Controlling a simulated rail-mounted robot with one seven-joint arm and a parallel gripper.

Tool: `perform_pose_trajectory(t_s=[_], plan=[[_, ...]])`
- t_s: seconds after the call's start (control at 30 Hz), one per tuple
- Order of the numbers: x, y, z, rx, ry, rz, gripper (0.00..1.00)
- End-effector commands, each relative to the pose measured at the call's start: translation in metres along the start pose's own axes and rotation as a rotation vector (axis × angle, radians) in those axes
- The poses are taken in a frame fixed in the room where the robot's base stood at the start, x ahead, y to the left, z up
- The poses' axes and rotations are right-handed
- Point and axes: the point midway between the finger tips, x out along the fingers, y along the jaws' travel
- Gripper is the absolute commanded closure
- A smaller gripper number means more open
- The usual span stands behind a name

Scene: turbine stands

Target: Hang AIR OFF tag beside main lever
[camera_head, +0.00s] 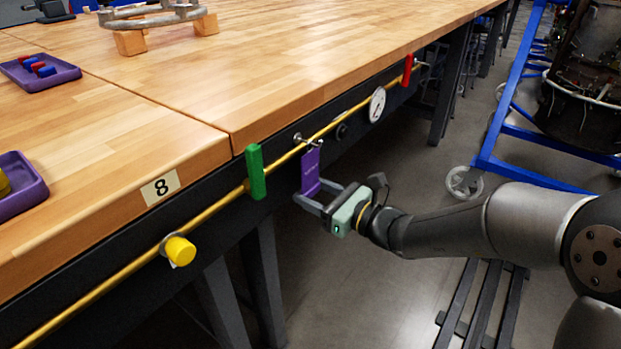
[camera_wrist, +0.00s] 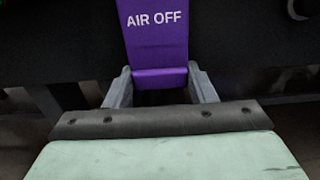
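The purple AIR OFF tag (camera_head: 311,170) is upright at the bench front, its top at a small metal hook (camera_head: 300,139) by the yellow pipe. I cannot tell whether its hole is on the hook. My gripper (camera_head: 318,197) is at the tag's lower end, fingers on either side of it. In the wrist view the tag (camera_wrist: 157,40) shows its white lettering, and the fingertips (camera_wrist: 160,76) meet its lower edges. A green lever (camera_head: 256,172) is on the pipe left of the tag; a red lever (camera_head: 408,69) is farther right. Neither is labelled as main.
The yellow pipe (camera_head: 110,282) runs along the bench front (camera_head: 185,150), with a yellow knob (camera_head: 179,250) and a round gauge (camera_head: 377,105). Purple trays (camera_head: 60,78) sit on the bench top. A blue wheeled frame (camera_head: 492,140) stands at right.

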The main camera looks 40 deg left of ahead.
Motion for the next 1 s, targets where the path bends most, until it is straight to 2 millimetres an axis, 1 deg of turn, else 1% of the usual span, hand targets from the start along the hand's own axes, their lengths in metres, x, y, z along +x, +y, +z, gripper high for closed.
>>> perform_pose_trajectory(t_s=[0.23, 0.67, 0.87, 1.0], plan=[[-0.002, 0.001, 0.0, 0.0, -0.001, 0.001, 0.91], [-0.013, 0.0, 0.0, 0.0, -0.001, 0.0, 0.91], [-0.012, 0.0, 0.0, 0.0, 0.0, 0.001, 0.91], [-0.017, 0.0, 0.0, 0.0, 0.0, 0.0, 0.91]])
